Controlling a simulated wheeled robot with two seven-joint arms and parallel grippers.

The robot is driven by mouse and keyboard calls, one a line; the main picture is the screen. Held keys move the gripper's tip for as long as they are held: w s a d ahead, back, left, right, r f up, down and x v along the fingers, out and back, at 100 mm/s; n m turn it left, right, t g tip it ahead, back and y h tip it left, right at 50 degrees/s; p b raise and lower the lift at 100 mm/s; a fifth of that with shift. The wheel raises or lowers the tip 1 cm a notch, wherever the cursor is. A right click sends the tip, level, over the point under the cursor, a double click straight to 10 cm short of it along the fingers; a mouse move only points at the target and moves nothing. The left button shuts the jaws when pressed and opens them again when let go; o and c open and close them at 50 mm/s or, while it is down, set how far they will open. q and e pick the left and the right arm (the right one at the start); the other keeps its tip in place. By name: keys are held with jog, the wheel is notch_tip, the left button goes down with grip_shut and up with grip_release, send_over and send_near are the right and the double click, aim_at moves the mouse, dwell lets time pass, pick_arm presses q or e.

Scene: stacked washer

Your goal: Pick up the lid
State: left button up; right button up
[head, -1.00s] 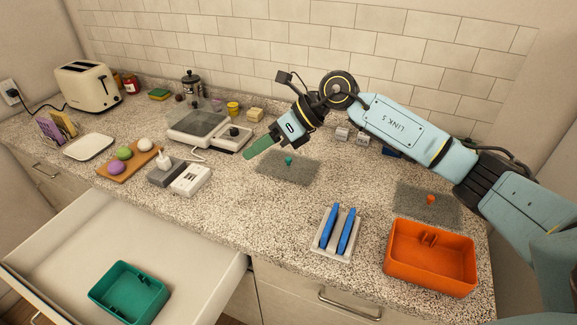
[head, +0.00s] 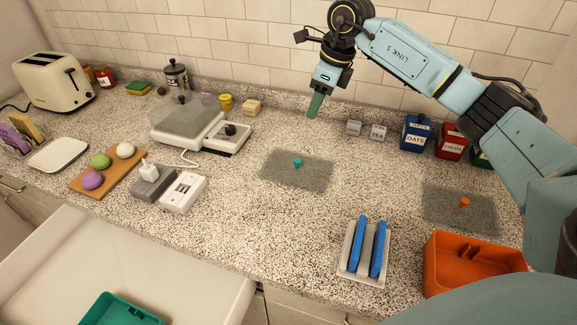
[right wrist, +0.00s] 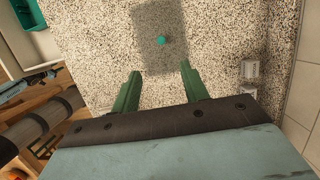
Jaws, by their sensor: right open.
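A flat, see-through grey lid (head: 318,178) with a teal knob (head: 297,162) lies on the counter. A similar lid (head: 483,220) with an orange knob (head: 464,202) lies at the right. My right gripper (head: 314,114) points down above the counter, behind the teal-knob lid and apart from it. In the right wrist view its two green fingers (right wrist: 160,70) are spread and empty, with the teal-knob lid (right wrist: 158,20) beyond the tips. My left gripper is not in view.
An orange box (head: 450,285) and a white tray (head: 347,266) with two blue sticks stand at the front right. A teal box (head: 118,312) sits in the open drawer (head: 215,285). Canisters and small blocks line the back wall. The counter around the teal-knob lid is clear.

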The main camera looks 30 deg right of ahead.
notch_tip(320, 180, down, 5)
jog(key=b, duration=0.4)
send_over(298, 160)
jog(key=s+d, duration=0.1)
jog(key=s, duration=0.1)
jog(key=x, duration=0.2)
jog(key=d+x, duration=0.1)
jog(key=x, duration=0.2)
jog(key=s+b+x, duration=0.1)
jog(key=x, duration=0.1)
jog(key=shift+d+f, duration=0.2)
jog(key=shift+f, duration=0.25)
jog(key=shift+w+f, duration=0.2)
jog(key=shift+f, duration=0.3)
jog(key=x, duration=0.5)
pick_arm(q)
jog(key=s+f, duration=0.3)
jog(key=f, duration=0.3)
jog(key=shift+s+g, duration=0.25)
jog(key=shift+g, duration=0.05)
pick_arm(e)
jog(key=shift+r, duration=0.1)
grip_shut()
